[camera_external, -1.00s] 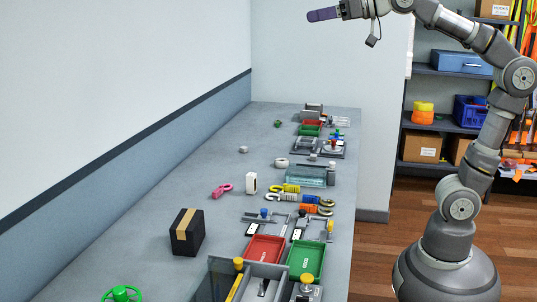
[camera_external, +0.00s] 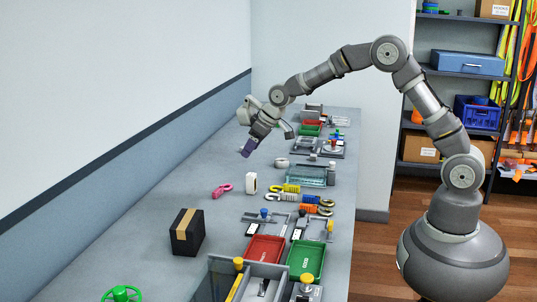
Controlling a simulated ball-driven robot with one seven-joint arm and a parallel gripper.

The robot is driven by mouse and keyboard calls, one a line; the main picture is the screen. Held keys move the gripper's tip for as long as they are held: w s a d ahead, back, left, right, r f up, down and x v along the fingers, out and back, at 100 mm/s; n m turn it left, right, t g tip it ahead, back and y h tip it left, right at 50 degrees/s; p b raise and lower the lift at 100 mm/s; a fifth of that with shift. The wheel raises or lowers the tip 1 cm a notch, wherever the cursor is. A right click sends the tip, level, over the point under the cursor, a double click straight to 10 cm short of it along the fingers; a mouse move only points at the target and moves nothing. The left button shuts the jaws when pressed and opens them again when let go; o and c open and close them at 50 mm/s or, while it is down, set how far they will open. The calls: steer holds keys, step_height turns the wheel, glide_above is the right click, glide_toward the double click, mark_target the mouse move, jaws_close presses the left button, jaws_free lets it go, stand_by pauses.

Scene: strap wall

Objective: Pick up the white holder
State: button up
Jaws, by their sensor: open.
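A small white upright block with a dark slot, which looks like the white holder (camera_external: 251,183), stands on the grey bench near its middle. My gripper (camera_external: 246,151) hangs in the air, pointing down and to the left, and appears above and behind the holder in the picture. Its purple-tipped fingers are open and apart from the holder. Nothing shows between the fingers, though they are small in this view.
A pink clip (camera_external: 221,191) lies just left of the holder. Yellow and white hooks (camera_external: 284,191) and a teal tray (camera_external: 313,176) lie to its right. A black box (camera_external: 187,232) stands nearer the camera. The bench's left side is mostly clear.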

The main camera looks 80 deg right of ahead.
steer(key=g, duration=0.2)
glide_above(249, 184)
steer(key=s+d, duration=0.1)
steer(key=s, duration=0.2)
step_height(249, 184, down, 9)
steer(key=shift+r, duration=0.1)
steer(key=b+x, duration=0.1)
steer(key=x, duration=0.2)
steer(key=w+b+x, duration=0.1)
steer(key=b+x, duration=0.1)
steer(key=x, duration=0.2)
steer(key=shift+r, duration=0.1)
steer(key=c, duration=1.1)
